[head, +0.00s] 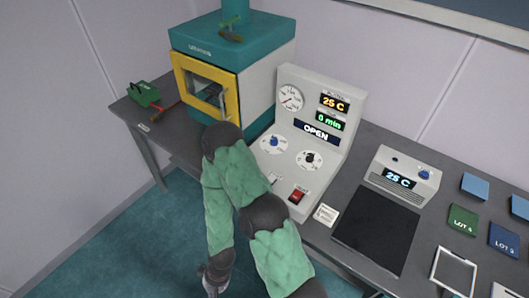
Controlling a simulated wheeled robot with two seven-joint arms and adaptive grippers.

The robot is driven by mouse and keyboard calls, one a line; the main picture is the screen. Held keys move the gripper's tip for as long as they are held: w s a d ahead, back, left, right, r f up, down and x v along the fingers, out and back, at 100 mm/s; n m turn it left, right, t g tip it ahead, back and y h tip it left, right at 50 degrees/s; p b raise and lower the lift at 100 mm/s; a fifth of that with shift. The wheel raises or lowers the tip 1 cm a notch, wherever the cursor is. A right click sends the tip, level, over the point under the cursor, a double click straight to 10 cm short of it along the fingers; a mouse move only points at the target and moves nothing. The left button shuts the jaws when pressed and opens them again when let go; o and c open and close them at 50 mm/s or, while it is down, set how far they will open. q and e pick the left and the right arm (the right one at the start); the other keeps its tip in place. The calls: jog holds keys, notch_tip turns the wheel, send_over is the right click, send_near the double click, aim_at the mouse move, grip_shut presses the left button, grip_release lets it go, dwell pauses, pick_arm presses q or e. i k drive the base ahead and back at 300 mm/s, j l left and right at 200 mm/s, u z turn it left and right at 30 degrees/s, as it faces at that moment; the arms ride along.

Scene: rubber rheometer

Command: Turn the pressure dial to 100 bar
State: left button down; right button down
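The light grey control console (325,92) stands on the bench in the head view. It carries a round white gauge (289,98) and two white dials, one with a blue knob (273,142) and one with a black knob (310,158). The dial lettering is too small to read, so I cannot tell which is the pressure dial. Displays read 25 C, 0 min and OPEN. My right gripper (212,287) hangs low in front of the bench, well away from the dials, at the bottom edge. Its fingers are small and partly cut off. My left gripper is out of view.
My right arm bends in front of the console's left side. A teal press with a yellow-framed window (236,98) stands left of the console. A red switch (297,196) sits low on the console. Right are a 25 C unit (405,172), a dark plate (378,232) and lot squares (463,220).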

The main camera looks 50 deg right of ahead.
aim_at(273, 141)
jog(key=j+z, duration=0.2)
jog(key=z, duration=1.65)
jog(key=l+u, duration=0.25)
jog(key=u, duration=0.2)
jog(key=k, duration=0.05)
